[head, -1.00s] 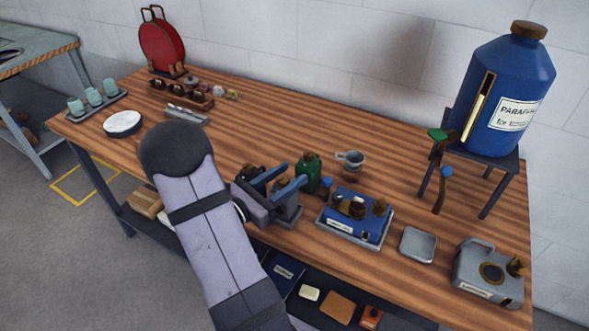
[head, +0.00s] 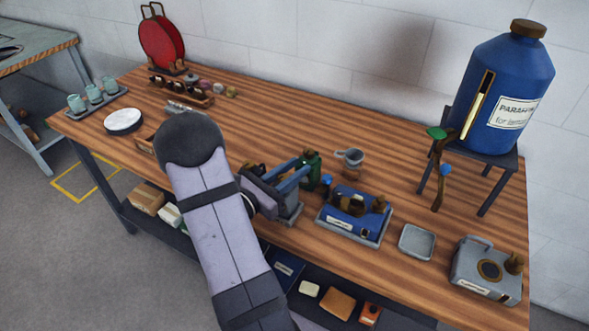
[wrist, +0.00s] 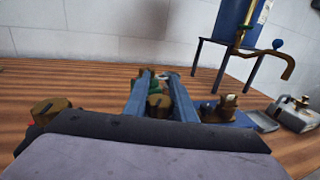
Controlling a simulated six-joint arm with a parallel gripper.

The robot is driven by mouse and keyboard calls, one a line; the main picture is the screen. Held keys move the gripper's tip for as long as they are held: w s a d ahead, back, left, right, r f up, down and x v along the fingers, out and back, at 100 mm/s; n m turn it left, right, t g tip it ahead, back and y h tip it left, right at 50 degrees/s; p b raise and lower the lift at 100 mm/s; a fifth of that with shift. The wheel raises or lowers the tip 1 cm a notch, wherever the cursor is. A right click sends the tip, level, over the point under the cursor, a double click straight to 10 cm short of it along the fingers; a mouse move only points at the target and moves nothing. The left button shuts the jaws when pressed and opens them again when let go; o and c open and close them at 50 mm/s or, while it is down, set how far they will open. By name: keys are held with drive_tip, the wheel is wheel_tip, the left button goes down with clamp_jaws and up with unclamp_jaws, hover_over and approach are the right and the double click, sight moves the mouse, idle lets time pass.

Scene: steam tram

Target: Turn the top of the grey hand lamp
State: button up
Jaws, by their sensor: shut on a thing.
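My gripper (head: 300,172), with two blue fingers, is over the middle of the bench. In the wrist view my gripper (wrist: 154,95) has a brass-coloured top (wrist: 158,104) between its fingers and is shut on it.
A blue lamp (head: 345,222) in a tray stands just right. A small grey dish (head: 417,241), a grey can (head: 485,272) and a blue paraffin drum (head: 507,90) are further right.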

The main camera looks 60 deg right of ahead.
drive_tip(key=shift+n+t, duration=0.3)
drive_tip(key=shift+t, duration=0.2)
drive_tip(key=shift+w+d+f+n+t+h+b, duration=0.15)
drive_tip(key=shift+n+t+b, duration=0.1)
drive_tip(key=shift+n+t, duration=0.25)
drive_tip(key=shift+w+a+r+n+t+h+b, duration=0.15)
drive_tip(key=shift+n+t+b, duration=0.15)
drive_tip(key=shift+t, duration=0.4)
drive_tip(key=shift+w+d+n+t, duration=0.1)
drive_tip(key=shift+w+n+t, duration=0.1)
drive_tip(key=shift+n+t, duration=0.7)
drive_tip(key=n+t+p, duration=0.1)
drive_tip(key=t+p, duration=0.1)
drive_tip(key=w+n+t+p, duration=0.1)
drive_tip(key=t, duration=0.1)
drive_tip(key=shift+r+p, duration=0.1)
drive_tip(key=shift+p, duration=0.3)
drive_tip(key=shift+w+t, duration=0.1)
drive_tip(key=shift+t, duration=0.3)
drive_tip(key=o, duration=1.1)
